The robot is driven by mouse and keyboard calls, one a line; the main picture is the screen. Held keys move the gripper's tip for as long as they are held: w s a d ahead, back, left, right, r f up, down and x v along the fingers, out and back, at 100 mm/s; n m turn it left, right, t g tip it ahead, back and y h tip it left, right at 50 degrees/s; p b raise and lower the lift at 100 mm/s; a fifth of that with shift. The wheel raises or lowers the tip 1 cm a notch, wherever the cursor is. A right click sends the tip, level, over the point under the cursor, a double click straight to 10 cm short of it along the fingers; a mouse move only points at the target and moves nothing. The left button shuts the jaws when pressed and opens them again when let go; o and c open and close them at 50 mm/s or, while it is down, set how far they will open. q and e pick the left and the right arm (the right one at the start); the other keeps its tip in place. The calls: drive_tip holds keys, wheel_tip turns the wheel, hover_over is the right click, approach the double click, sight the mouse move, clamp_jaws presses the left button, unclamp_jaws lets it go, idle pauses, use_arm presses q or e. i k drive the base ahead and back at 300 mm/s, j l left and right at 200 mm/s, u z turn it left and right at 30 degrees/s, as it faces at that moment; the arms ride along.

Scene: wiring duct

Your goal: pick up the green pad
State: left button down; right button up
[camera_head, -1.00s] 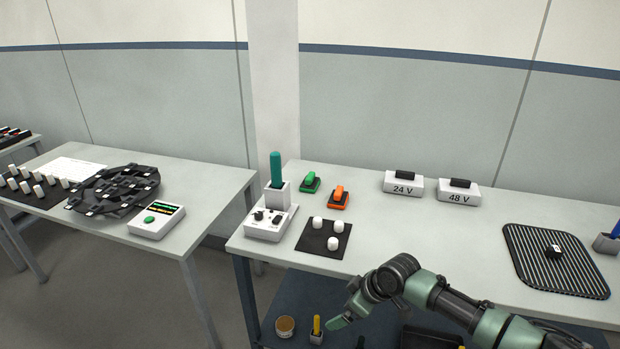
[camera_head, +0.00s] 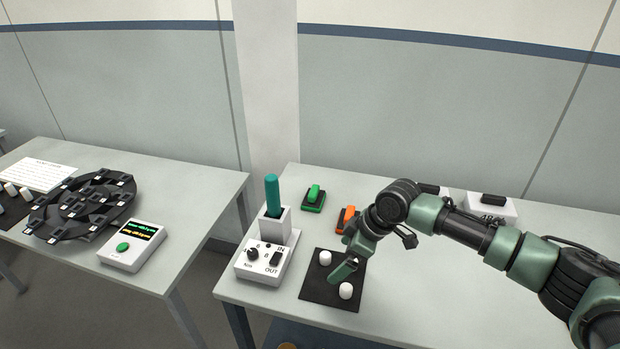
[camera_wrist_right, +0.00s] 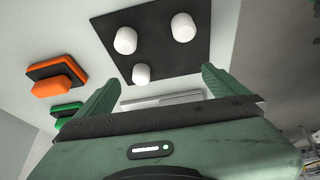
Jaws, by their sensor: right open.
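The green pad (camera_head: 314,197), a green handle on a dark and green base, lies on the right table behind the black mat. In the right wrist view the green pad (camera_wrist_right: 66,110) is at the left, partly hidden by a finger. My right gripper (camera_head: 346,270) is over the black mat, nearer the front edge than the pad and apart from it. In the wrist view the right gripper (camera_wrist_right: 160,92) has its fingers spread with nothing between them. My left gripper is not in view.
An orange pad (camera_head: 347,216) is beside the green one, partly behind my right arm. The black mat (camera_head: 316,288) holds white pegs. A control box (camera_head: 262,262) with a teal-handled tool (camera_head: 272,194) stands left. A white block (camera_head: 488,208) is farther right.

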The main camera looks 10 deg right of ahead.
sight(313, 200)
drive_tip(key=i, duration=1.05)
